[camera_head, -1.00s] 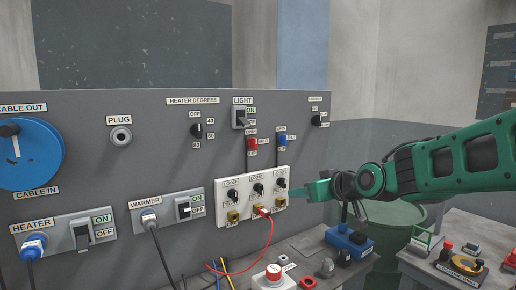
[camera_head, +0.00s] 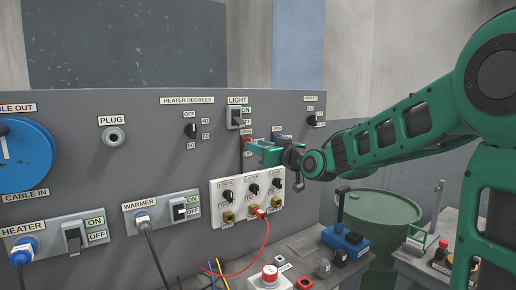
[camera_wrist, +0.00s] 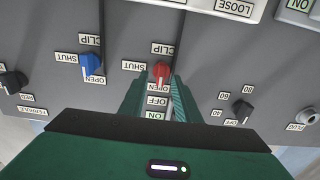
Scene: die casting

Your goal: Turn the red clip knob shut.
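The red clip knob (camera_wrist: 161,71) is on the grey panel, between labels reading SHUT and OPEN, below a CLIP label. In the wrist view, its narrow end seems to point toward OPEN. My gripper (camera_wrist: 159,88) is open, with one green finger on each side of the knob's lower end; I cannot tell whether they touch it. In the head view, my gripper (camera_head: 255,147) is at the panel and covers most of the red knob (camera_head: 248,140).
A blue clip knob (camera_wrist: 90,64) sits beside the red one. The light switch (camera_head: 237,117) is just above my gripper, and a white socket plate (camera_head: 214,205) with black knobs is below. A red cable (camera_head: 266,235) hangs from that plate. A dark knob (camera_wrist: 242,110) is to the right in the wrist view.

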